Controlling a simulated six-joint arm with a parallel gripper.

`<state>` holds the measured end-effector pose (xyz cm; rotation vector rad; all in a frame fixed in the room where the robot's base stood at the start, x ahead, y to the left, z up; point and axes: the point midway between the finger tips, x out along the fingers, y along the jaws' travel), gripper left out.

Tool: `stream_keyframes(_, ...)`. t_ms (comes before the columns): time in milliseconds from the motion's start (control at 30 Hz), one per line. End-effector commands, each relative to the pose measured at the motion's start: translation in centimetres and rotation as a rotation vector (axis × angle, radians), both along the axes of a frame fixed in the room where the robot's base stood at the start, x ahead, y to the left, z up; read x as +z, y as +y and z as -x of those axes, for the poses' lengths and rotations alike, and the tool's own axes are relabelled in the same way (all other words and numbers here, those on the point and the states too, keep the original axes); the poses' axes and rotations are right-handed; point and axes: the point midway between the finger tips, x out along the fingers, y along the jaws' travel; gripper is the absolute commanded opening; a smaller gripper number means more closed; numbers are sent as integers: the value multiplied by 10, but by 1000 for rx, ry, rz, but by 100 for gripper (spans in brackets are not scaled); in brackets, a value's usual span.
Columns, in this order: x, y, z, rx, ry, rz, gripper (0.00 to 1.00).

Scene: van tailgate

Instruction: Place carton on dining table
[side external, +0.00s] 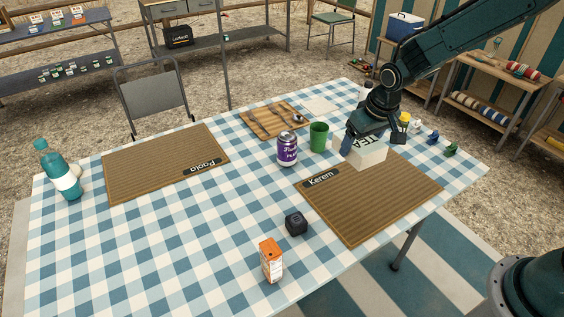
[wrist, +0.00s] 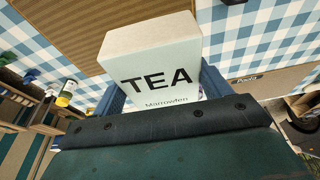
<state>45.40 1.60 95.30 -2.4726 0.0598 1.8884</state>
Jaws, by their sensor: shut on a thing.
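A white carton marked TEA (side external: 372,154) is between the jaws of my gripper (side external: 361,136), at the back edge of the Kerem placemat (side external: 390,205). The wrist view shows the carton (wrist: 150,50) with its TEA lettering towards the camera and blue finger parts on both sides. My gripper is shut on it from above. I cannot tell whether its base touches the dining table (side external: 220,225), which has a blue and white checked cloth. A small orange and white carton (side external: 270,262) stands near the table's front edge.
Close left of the held carton stand a green cup (side external: 318,137) and a purple can (side external: 287,149). A dark cube (side external: 296,223) lies in front. A wooden board with cutlery (side external: 272,120) is behind. Small bottles and figures (side external: 433,138) stand right.

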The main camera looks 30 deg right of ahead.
Motion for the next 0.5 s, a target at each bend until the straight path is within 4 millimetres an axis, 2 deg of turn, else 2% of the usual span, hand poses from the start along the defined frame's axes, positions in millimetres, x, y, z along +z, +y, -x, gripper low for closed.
stream_keyframes(367,-3,39,-18,-117,87,-9,55)
stream_keyframes(500,-4,64,-27,-199,146,-23,55)
